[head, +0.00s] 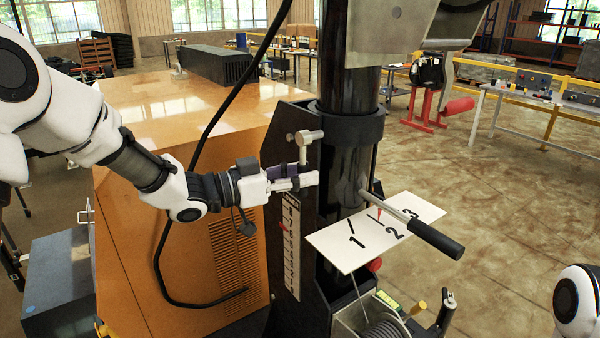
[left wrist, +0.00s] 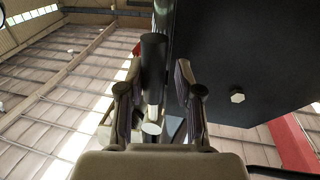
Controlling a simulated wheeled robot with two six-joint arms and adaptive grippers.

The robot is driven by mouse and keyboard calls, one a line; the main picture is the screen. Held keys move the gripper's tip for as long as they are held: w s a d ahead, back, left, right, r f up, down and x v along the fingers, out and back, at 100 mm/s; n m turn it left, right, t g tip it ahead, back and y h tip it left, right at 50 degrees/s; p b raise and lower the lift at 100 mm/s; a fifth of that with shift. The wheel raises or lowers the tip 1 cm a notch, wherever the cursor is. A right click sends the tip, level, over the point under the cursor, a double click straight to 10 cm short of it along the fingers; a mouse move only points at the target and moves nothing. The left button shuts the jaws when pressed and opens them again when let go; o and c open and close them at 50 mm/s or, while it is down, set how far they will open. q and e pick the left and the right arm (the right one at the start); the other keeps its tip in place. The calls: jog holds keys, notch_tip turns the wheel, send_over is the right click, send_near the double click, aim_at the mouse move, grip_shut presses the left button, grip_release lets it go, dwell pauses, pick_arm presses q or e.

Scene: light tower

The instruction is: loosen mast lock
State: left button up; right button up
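A metal T-shaped handle (head: 309,136), which looks like the mast lock, sticks out from the black panel beside the dark mast (head: 345,165). My left gripper (head: 303,174) is at the handle's lower part, pointing right toward the mast. A gap shows on the right side; I cannot tell whether the left finger touches. My right gripper is out of view; only a bit of that arm shows at lower right.
A black-gripped lever (head: 437,240) crosses a white plate (head: 333,243) marked 1, 2, 3 in front of the mast. A cable winch (head: 380,325) sits below. The orange cabinet (head: 180,110) stands left, with a black cable hanging before it.

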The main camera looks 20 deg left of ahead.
pick_arm(q)
jog(key=shift+s+d+r, duration=0.15)
jog(key=shift+s+d, duration=0.05)
grip_shut()
jog(key=shift+s+d+r, duration=0.1)
jog(key=shift+n, duration=0.3)
jog(key=s+d+r+n+t+p, duration=0.2)
jog(key=r+n+p, duration=0.1)
jog(key=n, duration=0.6)
jog(key=s+d+r+n+t+y+p, duration=0.1)
jog(key=s+d+r+n+t+p, duration=0.1)
jog(key=n, duration=0.8)
jog(key=shift+d+r+n+p, duration=0.3)
jog(key=shift+d+r+p, duration=0.4)
jog(key=shift+r+p, duration=0.85)
jog(key=shift+f+p, duration=0.3)
jog(key=shift+p, duration=0.1)
